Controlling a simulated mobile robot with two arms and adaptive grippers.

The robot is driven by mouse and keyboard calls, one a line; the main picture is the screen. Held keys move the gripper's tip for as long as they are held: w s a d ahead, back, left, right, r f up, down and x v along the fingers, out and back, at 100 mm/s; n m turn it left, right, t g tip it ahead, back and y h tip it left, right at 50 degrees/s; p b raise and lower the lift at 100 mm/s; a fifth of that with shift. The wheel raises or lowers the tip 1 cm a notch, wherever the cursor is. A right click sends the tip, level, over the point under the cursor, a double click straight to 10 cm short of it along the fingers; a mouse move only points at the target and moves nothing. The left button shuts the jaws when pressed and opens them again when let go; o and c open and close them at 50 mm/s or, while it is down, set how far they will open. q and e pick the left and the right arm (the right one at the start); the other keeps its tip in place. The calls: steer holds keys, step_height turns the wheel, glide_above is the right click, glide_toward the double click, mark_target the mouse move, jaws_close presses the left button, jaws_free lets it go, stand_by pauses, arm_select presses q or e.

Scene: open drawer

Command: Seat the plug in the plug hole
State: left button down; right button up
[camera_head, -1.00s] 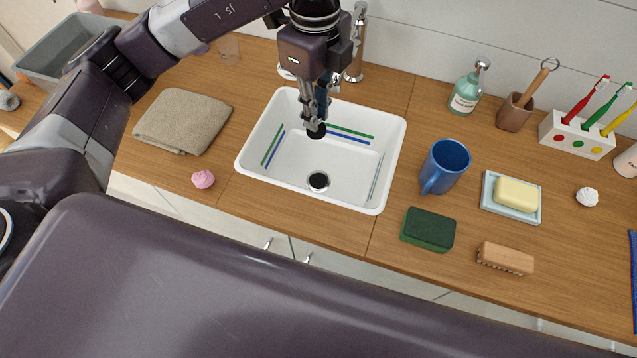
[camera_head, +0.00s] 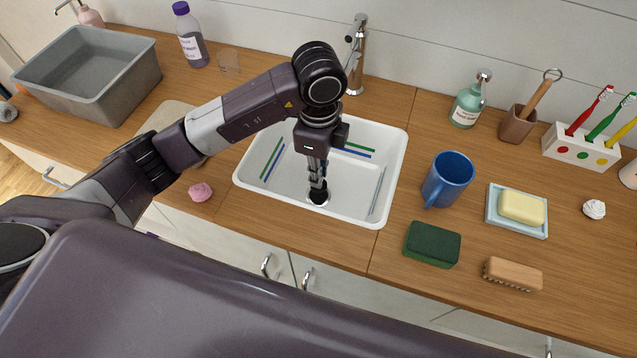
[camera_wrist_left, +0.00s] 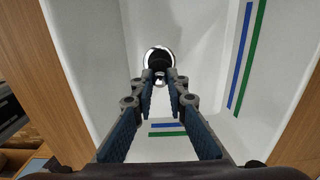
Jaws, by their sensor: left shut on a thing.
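The white sink basin (camera_head: 375,195) is set in the wooden counter. My left gripper (camera_head: 318,184) points down into it, shut on the small black plug (camera_head: 319,197). The plug is at the plug hole (camera_head: 309,201), whose bright metal rim shows around its edge. In the left wrist view my left gripper (camera_wrist_left: 161,84) has its fingertips close together at the plug (camera_wrist_left: 157,62), with the metal rim (camera_wrist_left: 149,54) curving around the dark disc. I cannot tell whether the plug is down in the hole or just above it. My right gripper is not in view.
A metal tap (camera_head: 357,55) stands behind the sink. A blue mug (camera_head: 447,180), a green sponge (camera_head: 432,244) and a soap dish (camera_head: 492,222) are to the right. A pink blob (camera_head: 201,192) and a grey tub (camera_head: 135,90) are to the left.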

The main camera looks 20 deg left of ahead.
arm_select(q)
steer(key=shift+f, duration=2.35)
steer(key=shift+f, duration=0.15)
steer(key=c, duration=1.9)
jaws_free()
step_height(320, 180, up, 12)
steer(key=shift+r, duration=0.2)
